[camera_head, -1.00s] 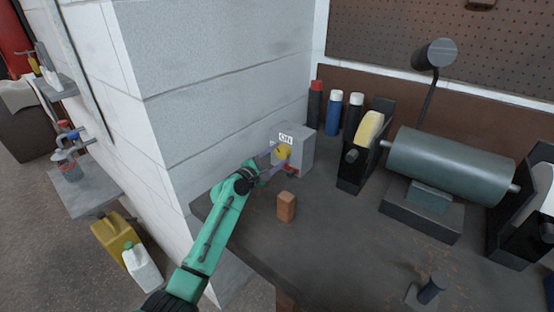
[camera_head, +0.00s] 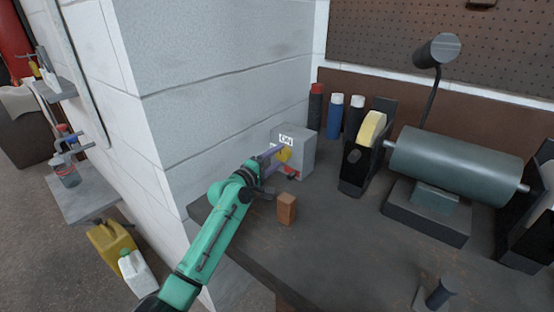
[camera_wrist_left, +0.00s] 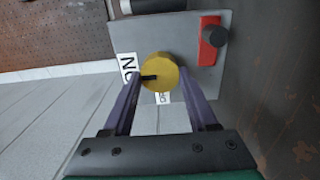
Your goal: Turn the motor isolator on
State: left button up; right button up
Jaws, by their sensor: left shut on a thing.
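The motor isolator is a grey box (camera_head: 304,155) on the bench against the block wall. It has a yellow round knob (camera_head: 285,154) on its front and a white ON label (camera_head: 286,140) above it. In the left wrist view the yellow knob (camera_wrist_left: 162,68) has a dark pointer mark directed at the ON label (camera_wrist_left: 127,67). Another white label (camera_wrist_left: 162,98), partly hidden, is at the knob's edge. My left gripper (camera_head: 276,161) is shut on the knob, with one purple finger on each side. My right gripper is not in view.
A red part with a black knob (camera_wrist_left: 213,40) sits on the box beside the yellow knob. A small brown block (camera_head: 286,208) stands on the bench close to my left wrist. Several bottles (camera_head: 334,115) and a bench grinder (camera_head: 440,165) are to the right.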

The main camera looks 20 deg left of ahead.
pick_arm(q)
jog(key=shift+f, duration=0.15)
jog(key=o, duration=1.4)
jog(key=shift+c, duration=0.2)
jog(key=shift+s, duration=0.1)
jog(key=b+v, duration=0.1)
jog(key=v, duration=1.3)
jog(key=shift+s+b, duration=0.25)
jog(key=shift+b, duration=0.15)
